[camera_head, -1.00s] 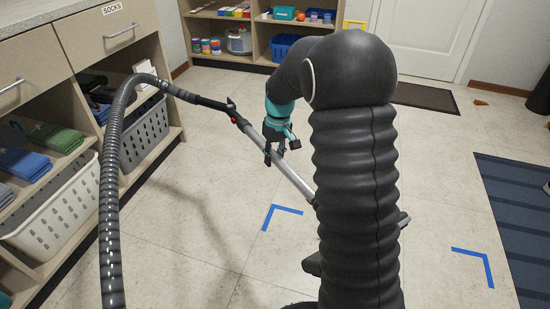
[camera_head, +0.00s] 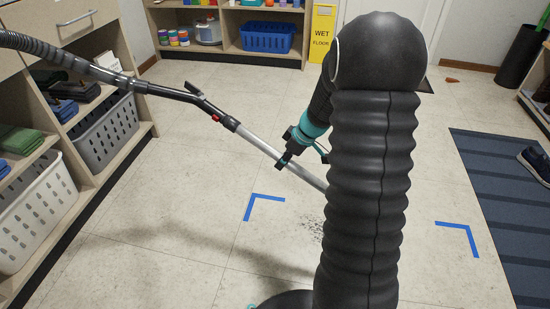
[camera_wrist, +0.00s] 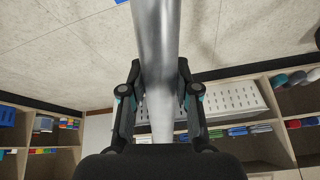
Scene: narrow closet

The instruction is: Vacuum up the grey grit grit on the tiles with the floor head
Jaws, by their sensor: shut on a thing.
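My gripper (camera_head: 287,160) is shut on the silver tube of the vacuum wand (camera_head: 258,144). In the wrist view the wand's tube (camera_wrist: 158,60) runs between the two fingers of my gripper (camera_wrist: 160,100). The wand slants down to the right and passes behind my arm, which hides its lower end and the floor head. The grey grit (camera_head: 312,228) is a scatter of dark specks on the tiles, partly hidden by my arm. Blue corner marks (camera_head: 262,198) lie to its left and right (camera_head: 460,230). The black hose (camera_head: 50,52) leads off the left edge.
A shelf unit with a white basket (camera_head: 35,215) and a grey basket (camera_head: 105,130) stands at the left. Back shelves hold a blue crate (camera_head: 267,37). A yellow wet floor sign (camera_head: 322,35) stands beside them. A striped blue mat (camera_head: 505,205) with a shoe (camera_head: 536,163) lies at the right.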

